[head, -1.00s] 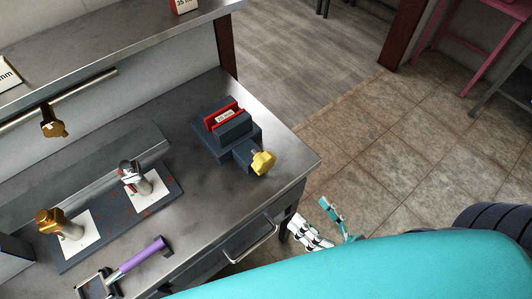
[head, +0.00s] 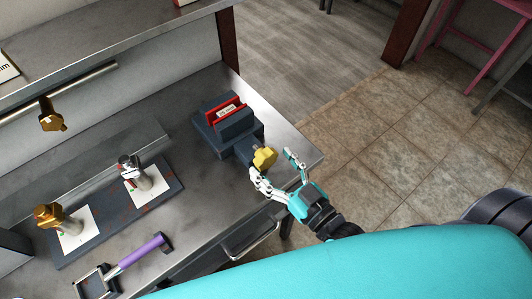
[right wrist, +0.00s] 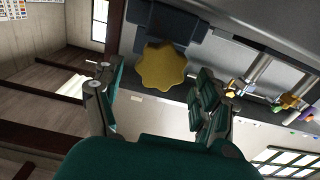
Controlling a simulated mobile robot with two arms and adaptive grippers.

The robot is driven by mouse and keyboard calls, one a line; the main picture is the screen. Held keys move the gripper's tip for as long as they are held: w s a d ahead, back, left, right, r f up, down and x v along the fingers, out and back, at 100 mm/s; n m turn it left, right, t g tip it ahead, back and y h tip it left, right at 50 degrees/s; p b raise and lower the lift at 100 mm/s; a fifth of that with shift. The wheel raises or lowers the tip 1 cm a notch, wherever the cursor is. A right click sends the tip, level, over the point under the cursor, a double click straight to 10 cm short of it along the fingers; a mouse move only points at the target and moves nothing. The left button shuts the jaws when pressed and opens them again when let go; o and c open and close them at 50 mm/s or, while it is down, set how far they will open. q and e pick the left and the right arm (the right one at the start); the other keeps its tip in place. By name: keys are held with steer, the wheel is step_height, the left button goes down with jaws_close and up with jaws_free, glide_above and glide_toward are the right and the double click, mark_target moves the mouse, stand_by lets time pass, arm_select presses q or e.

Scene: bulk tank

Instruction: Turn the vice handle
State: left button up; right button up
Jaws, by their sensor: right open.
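The vice (head: 228,128) is dark blue-grey with red jaw faces and stands near the right end of the metal workbench. Its yellow lobed handle (head: 265,157) sticks out toward the bench's front right. My right gripper (head: 273,168) is open, with one finger beside the handle and the other apart to its right. In the right wrist view the yellow handle (right wrist: 160,68) lies ahead, between the two spread fingers and a little beyond their tips. A small labelled block sits between the vice jaws. My left gripper is not in view.
A dark board (head: 108,215) with two upright fittings on white cards lies left of the vice. A purple-handled tool (head: 140,252) lies near the front. A drawer handle (head: 252,240) sticks out below the bench edge.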

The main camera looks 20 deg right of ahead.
mark_target(270, 161)
steer(key=shift+x, duration=1.55)
steer(key=c, duration=1.2)
steer(key=shift+o, duration=0.2)
steer(key=shift+r+m+p, duration=0.2)
steer(key=shift+m+p, duration=0.7)
steer(key=shift+p, duration=0.35)
steer(key=shift+d+f+m, duration=0.1)
steer(key=shift+f+m, duration=0.05)
steer(key=shift+m, duration=0.15)
steer(key=shift+f, duration=0.1)
